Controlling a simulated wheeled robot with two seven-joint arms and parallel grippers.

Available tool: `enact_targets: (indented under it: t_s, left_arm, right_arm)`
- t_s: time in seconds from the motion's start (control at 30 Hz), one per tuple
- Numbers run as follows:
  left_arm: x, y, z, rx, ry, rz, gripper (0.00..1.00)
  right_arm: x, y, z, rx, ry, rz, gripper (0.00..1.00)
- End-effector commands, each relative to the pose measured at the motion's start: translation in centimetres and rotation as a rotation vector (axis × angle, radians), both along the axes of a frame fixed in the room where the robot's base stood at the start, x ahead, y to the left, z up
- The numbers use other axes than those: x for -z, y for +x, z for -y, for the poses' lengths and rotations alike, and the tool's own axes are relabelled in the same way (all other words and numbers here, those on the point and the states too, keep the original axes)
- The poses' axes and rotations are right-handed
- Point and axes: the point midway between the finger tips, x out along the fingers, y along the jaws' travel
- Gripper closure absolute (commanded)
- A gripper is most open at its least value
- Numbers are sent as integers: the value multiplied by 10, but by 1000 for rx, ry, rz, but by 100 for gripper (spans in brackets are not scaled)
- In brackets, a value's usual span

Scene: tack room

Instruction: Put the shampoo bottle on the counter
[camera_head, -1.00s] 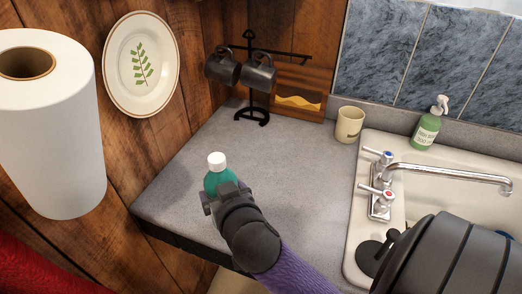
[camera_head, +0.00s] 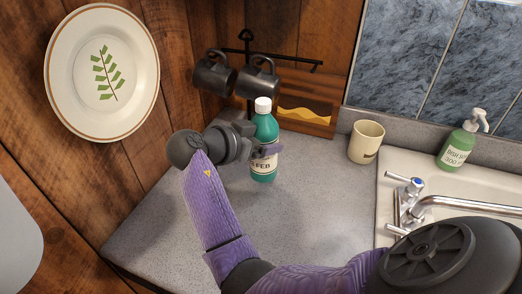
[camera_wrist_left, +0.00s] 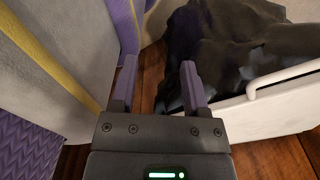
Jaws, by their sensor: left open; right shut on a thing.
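The shampoo bottle (camera_head: 264,133) is green with a white cap and a pale label. It is upright over the grey counter (camera_head: 300,225), toward the back, in front of the mug rack. I cannot tell whether its base touches the counter.
A black rack holds two dark mugs (camera_head: 214,76) behind the bottle. A beige cup (camera_head: 366,142), a green soap dispenser (camera_head: 459,143) and the sink with its faucet (camera_head: 465,202) are at right. A plate (camera_head: 102,72) hangs on the wooden wall. Dark cloth (camera_wrist_left: 235,50) lies near my left gripper.

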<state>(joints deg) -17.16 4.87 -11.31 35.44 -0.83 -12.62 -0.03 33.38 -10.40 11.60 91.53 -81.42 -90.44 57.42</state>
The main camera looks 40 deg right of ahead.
Motion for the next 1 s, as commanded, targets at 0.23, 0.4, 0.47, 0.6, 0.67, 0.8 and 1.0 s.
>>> enact_targets:
  t_s: [0.23, 0.4, 0.47, 0.6, 0.67, 0.8, 1.0]
  left_arm:
    - [9, -3, -6, 5, 9, -6, 41]
    - [8, -3, -9, 8, 14, -6, 41]
    - [8, -3, -9, 8, 14, -6, 41]
    - [11, -3, -9, 7, 13, -6, 41]
    - [10, -3, -8, 6, 12, -7, 41]
    - [10, -3, -7, 5, 10, -6, 41]
    - [7, -3, -5, 4, 8, -5, 41]
  right_arm:
    - [42, 0, 0, -3, -2, 0, 100]
    - [43, 0, 0, -3, -2, 4, 100]
    - [43, 0, 0, -3, -2, 3, 100]
    - [47, 0, 0, -3, -1, 2, 6]
    - [46, 0, 0, -3, -1, 2, 0]
    - [46, 0, 0, -3, -1, 2, 0]
    - [36, 1, -20, -6, 2, 4, 0]
